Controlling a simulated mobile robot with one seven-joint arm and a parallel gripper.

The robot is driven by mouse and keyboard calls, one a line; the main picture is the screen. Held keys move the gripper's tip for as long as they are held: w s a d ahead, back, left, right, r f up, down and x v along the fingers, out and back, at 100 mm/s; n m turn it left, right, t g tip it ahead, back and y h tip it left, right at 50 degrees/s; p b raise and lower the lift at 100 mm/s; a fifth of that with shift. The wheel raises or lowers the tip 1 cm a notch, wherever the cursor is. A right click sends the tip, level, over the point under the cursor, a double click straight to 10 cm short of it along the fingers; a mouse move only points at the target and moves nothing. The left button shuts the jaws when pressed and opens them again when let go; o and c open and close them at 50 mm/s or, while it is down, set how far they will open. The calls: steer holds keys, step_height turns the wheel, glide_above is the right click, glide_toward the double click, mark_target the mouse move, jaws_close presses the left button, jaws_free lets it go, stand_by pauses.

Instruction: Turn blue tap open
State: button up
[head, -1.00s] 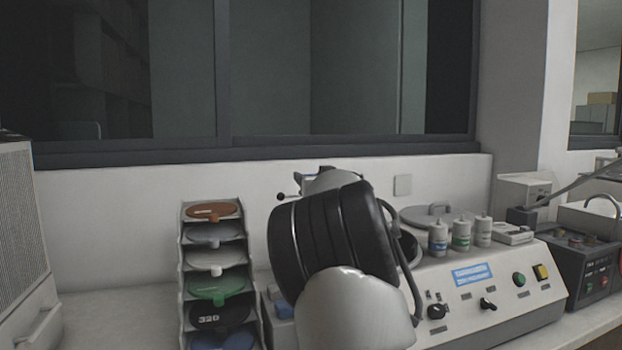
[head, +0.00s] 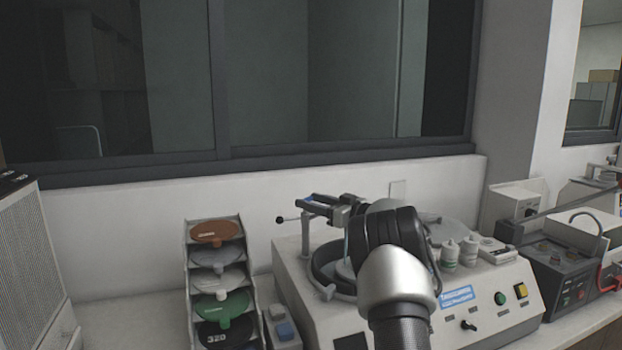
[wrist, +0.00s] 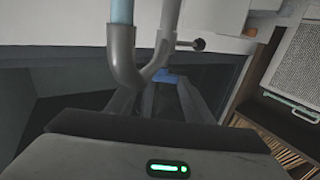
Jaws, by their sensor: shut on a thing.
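The blue tap (head: 316,198) sits on top of the thin grey pipework at the back left of the polishing machine. My gripper (head: 326,202) reaches it from the right, with its fingers at the blue handle. In the wrist view the blue tap (wrist: 170,78) shows as a small blue patch between the far ends of my gripper's fingers (wrist: 165,88). My gripper is shut on it. The fingers and the pipe hide much of the handle, so its exact angle cannot be told.
A grey bent pipe (wrist: 122,60) stands close to my fingers. A rod with a black knob (head: 280,220) sticks out left of the tap. The machine's round bowl (head: 325,268) lies below. A disc rack (head: 196,262) stands left, a window (head: 330,80) behind.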

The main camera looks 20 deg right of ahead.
steer(key=shift+w+d+n+g+y+p, duration=0.15)
steer(key=shift+n+g+y+p, duration=0.55)
steer(key=shift+p, duration=0.5)
steer(key=shift+w+d+n+g+y+p, duration=0.1)
steer(key=shift+n+g+y+p, duration=0.35)
steer(key=shift+y+p, duration=0.55)
steer(key=shift+n+p, duration=0.25)
steer(key=shift+p, duration=0.25)
steer(key=o, duration=1.1)
steer(key=shift+c, duration=0.2)
steer(key=shift+s, duration=0.1)
steer(key=b+v, duration=0.2)
steer(key=v, duration=1.5)
steer(key=shift+d+b, duration=0.25)
steer(key=shift+b, duration=0.05)
steer(key=shift+r, duration=0.1)
